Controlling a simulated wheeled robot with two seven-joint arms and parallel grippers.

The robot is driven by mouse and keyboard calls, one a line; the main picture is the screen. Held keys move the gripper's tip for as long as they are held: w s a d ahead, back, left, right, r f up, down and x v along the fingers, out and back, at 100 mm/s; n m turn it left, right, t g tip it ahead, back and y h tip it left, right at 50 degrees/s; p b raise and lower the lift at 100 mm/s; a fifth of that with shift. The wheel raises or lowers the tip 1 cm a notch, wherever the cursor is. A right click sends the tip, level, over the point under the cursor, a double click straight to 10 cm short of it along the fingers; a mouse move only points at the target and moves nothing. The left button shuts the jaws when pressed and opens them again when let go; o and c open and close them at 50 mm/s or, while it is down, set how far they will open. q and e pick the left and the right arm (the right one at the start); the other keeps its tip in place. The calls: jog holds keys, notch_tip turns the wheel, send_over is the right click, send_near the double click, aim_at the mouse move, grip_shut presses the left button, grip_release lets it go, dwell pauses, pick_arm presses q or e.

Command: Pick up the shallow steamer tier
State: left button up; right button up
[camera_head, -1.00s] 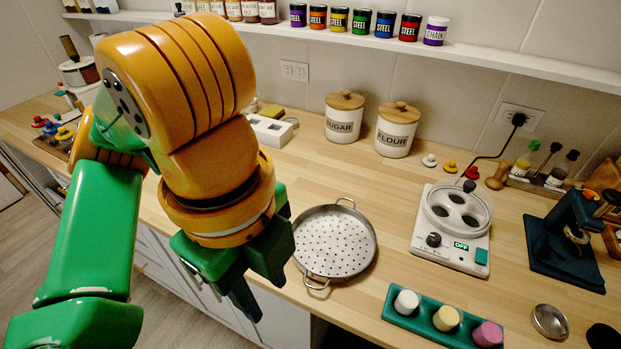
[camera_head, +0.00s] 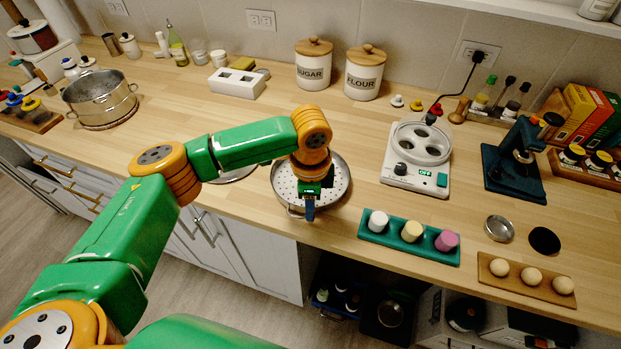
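The shallow steamer tier (camera_head: 337,182) is a round, grey metal pan with a perforated base and small loop handles. It lies flat near the counter's front edge, just right of the middle. My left gripper (camera_head: 309,212) points down over its front part, near the front handle. The fingers hide part of the base and rim. They show nearly edge-on, so I cannot tell their opening or whether they touch the tier. My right gripper is not in view.
A steamer pot (camera_head: 101,98) stands at left. A round metal item (camera_head: 236,175) is partly hidden behind my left arm. A white appliance (camera_head: 416,158) and a teal tray (camera_head: 408,237) of coloured cups are right of the tier. Canisters (camera_head: 313,66) stand behind.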

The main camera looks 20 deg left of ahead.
pick_arm(q)
grip_shut()
jog(key=shift+w, duration=0.1)
dwell(1.2)
